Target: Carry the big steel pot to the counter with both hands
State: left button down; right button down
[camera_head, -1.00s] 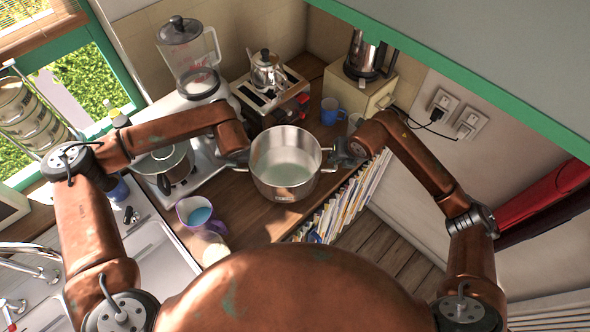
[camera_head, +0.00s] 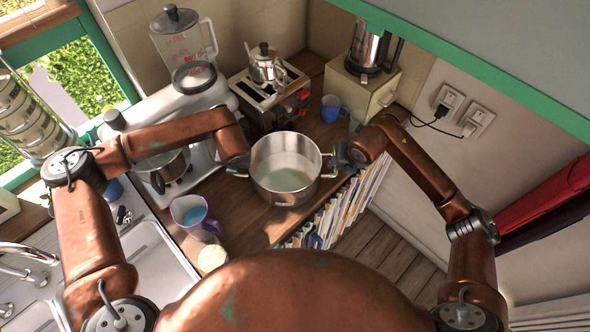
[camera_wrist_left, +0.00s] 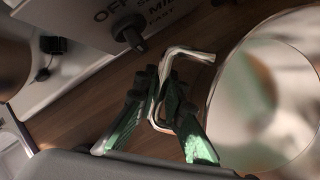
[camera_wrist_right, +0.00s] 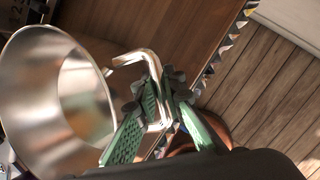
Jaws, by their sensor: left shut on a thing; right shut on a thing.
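The big steel pot (camera_head: 286,190) is upright and looks empty, over the wooden counter (camera_head: 236,222). Whether its base touches the wood cannot be told. My left gripper (camera_head: 238,163) is at the pot's left side. In the left wrist view its green fingers (camera_wrist_left: 168,112) are closed around one bent steel handle (camera_wrist_left: 190,54). My right gripper (camera_head: 340,157) is at the right side. In the right wrist view its fingers (camera_wrist_right: 160,100) are closed around the other handle (camera_wrist_right: 134,58). The pot's wall (camera_wrist_right: 40,90) also shows there. The pot's underside is hidden.
A purple mug (camera_head: 190,212) and a pale-topped cup (camera_head: 212,258) stand in front-left. A toaster (camera_head: 268,95) with a kettle, a blue mug (camera_head: 332,107) and a cream box (camera_head: 362,88) are behind. Books (camera_head: 335,215) line the counter's right edge. A sink (camera_head: 155,265) lies left.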

pick_arm(q)
jog(key=c, duration=2.2)
grip_release()
jog(key=shift+a, duration=0.2)
pick_arm(e)
jog(key=c, duration=2.2)
grip_release()
jog(key=shift+d, duration=0.2)
pick_arm(q)
jog(key=shift+o, duration=0.8)
pick_arm(e)
jog(key=shift+o, duration=0.8)
pick_arm(q)
jog(key=shift+d, duration=0.1)
pick_arm(e)
jog(key=shift+a, duration=0.15)
pick_arm(q)
jog(key=v, duration=1.1)
jog(key=shift+r, duration=0.4)
pick_arm(e)
jog(key=shift+s+r, duration=0.1)
jog(key=shift+r, duration=0.1)
pick_arm(q)
jog(key=shift+s+d+r, duration=0.1)
pick_arm(e)
jog(key=v, duration=1.1)
jog(key=shift+r, duration=0.35)
